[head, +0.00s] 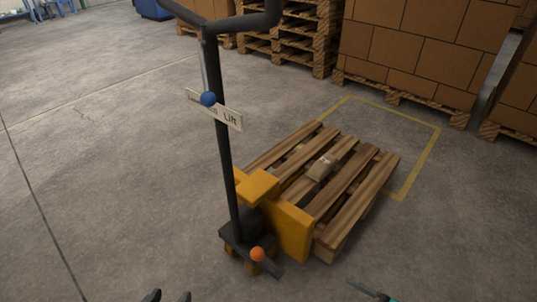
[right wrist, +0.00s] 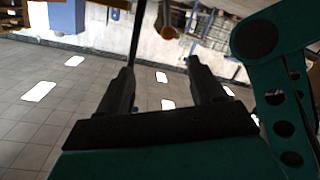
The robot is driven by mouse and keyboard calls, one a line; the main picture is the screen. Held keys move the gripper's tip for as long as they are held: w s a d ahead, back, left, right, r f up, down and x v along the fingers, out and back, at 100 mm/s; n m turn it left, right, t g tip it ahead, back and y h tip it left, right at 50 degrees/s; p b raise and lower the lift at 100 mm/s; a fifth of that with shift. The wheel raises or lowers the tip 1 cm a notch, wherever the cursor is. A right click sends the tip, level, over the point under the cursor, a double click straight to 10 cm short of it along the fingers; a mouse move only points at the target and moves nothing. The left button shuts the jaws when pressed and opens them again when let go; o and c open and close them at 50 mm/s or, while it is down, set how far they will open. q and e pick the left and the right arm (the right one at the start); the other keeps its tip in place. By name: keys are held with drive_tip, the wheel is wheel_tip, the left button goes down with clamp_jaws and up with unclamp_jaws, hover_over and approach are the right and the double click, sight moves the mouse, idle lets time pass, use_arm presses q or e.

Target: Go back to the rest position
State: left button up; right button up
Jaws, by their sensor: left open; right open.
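My left gripper (head: 167,296) shows only as two dark fingertips at the bottom edge of the head view. They are apart with nothing between them. My right gripper (right wrist: 162,78) shows in the right wrist view with its two dark fingers spread and nothing held between them. A teal part of my right arm shows at the bottom of the head view. A pallet jack stands ahead, with a black handle post (head: 224,150), a yellow body (head: 290,228) and a "Lift" sign (head: 229,118). Neither gripper touches it.
Stacked pallets (head: 305,40) and large cartons (head: 425,45) stand at the back. The floor at left is clear.

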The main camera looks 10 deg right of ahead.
drive_tip(key=w+a+r+m+h, duration=0.2)
drive_tip(key=w+r+m+h, duration=0.3)
drive_tip(key=w+m+h, duration=0.4)
drive_tip(key=s+a+r+m+g+h, duration=0.25)
drive_tip(key=s+r+g, duration=0.75)
drive_tip(key=s, duration=0.5)
drive_tip(key=w+a+f+t+y, duration=0.35)
drive_tip(key=w+a+t, duration=0.25)
drive_tip(key=w+t, duration=0.25)
use_arm(q)
drive_tip(key=s+a+r+y+p, duration=0.1)
drive_tip(key=a+r+p, duration=0.3)
drive_tip(key=r+p, duration=0.8)
drive_tip(key=p, duration=0.5)
drive_tip(key=shift+a+r+p, duration=0.15)
drive_tip(key=shift+a+p, duration=0.05)
drive_tip(key=shift+p, duration=0.2)
use_arm(e)
wheel_tip(320, 180, up, 14)
drive_tip(key=s+d+h, duration=0.1)
drive_tip(key=d, duration=0.2)
drive_tip(key=shift+s+f, duration=0.15)
drive_tip(key=shift+f, duration=0.1)
drive_tip(key=shift+n, duration=0.25)
